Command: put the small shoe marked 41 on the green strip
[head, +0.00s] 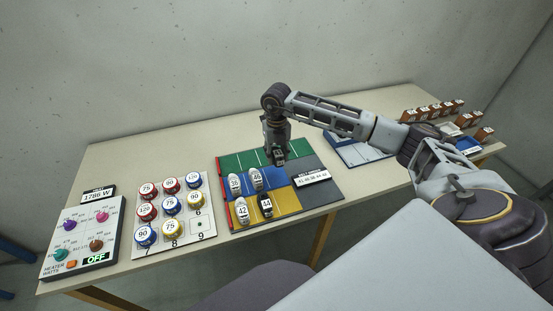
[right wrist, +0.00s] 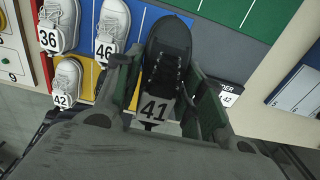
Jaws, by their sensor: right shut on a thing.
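My right gripper (right wrist: 165,100) is shut on the small black shoe marked 41 (right wrist: 168,50), with a finger on each side and the white number tag toward the wrist. In the head view the right gripper (head: 279,153) hangs over the board near the right end of the green strip (head: 237,161). The shoe is mostly hidden there by the gripper. The green strip also shows in the right wrist view (right wrist: 265,18), beyond the shoe's toe and to its right. I cannot tell how high the shoe is above the board. My left gripper is not in view.
White shoes 36 (head: 235,183) and 46 (head: 256,178) stand on the blue strip, white 42 (head: 242,211) and dark 44 (head: 266,206) on the yellow. An order card (head: 312,178) lies on the board's grey right side. The green strip looks bare of shoes.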

